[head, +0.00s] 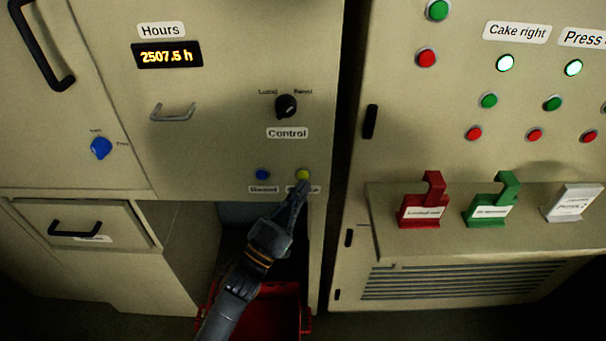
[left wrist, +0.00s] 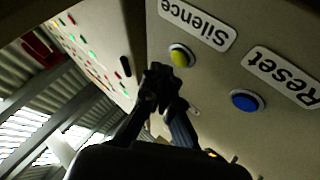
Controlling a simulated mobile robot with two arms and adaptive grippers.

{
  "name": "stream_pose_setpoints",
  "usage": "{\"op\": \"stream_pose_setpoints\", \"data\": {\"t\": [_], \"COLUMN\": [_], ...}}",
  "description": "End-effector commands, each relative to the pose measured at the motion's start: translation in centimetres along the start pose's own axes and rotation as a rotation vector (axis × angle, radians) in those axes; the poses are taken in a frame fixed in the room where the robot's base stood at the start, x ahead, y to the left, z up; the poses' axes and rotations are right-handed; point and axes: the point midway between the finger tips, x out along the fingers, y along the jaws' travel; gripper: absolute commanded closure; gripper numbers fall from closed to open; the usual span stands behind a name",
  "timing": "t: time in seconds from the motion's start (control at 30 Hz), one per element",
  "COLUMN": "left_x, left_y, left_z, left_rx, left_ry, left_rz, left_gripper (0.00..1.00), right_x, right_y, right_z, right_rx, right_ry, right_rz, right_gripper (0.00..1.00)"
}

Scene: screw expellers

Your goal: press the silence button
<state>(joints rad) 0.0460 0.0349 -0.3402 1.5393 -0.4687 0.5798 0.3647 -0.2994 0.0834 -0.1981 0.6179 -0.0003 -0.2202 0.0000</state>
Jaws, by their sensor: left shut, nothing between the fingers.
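The silence button is a small yellow button (head: 303,174) low on the left cabinet's front panel, right of a blue button (head: 262,174). In the left wrist view the yellow button (left wrist: 180,56) sits beside its upside-down "Silence" label (left wrist: 198,24). My left gripper (head: 302,188) is shut and empty, its tips just below the yellow button and over part of its label. In the left wrist view the shut fingertips (left wrist: 160,72) are close beside the button; I cannot tell whether they touch it. My right gripper is not in view.
The blue button (left wrist: 246,100) labelled Reset is close by. Above are a black Control knob (head: 286,106) and a grey handle (head: 172,112). A red bin (head: 270,318) stands under the panel. A ledge (head: 410,243) with card holders juts from the right cabinet.

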Motion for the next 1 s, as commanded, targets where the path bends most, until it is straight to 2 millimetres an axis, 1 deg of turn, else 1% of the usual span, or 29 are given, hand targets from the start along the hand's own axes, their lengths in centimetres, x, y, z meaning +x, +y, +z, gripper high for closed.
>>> {"op": "stream_pose_setpoints", "data": {"t": [0.2,0.47,1.0], "left_x": [-1.4,-3.0,-3.2], "left_y": [1.1,2.2,2.4], "left_z": [-1.3,-2.3,-2.4], "left_rx": [-0.002,-0.002,0.000], "left_ry": [-0.003,-0.002,0.000], "left_rz": [-0.001,0.000,0.000], "left_gripper": [1.00,1.00,1.00], "right_x": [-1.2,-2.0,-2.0], "right_y": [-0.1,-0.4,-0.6], "right_z": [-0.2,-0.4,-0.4], "right_rx": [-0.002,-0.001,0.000], "right_ry": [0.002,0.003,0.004], "right_rz": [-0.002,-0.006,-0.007], "right_gripper": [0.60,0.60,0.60]}}
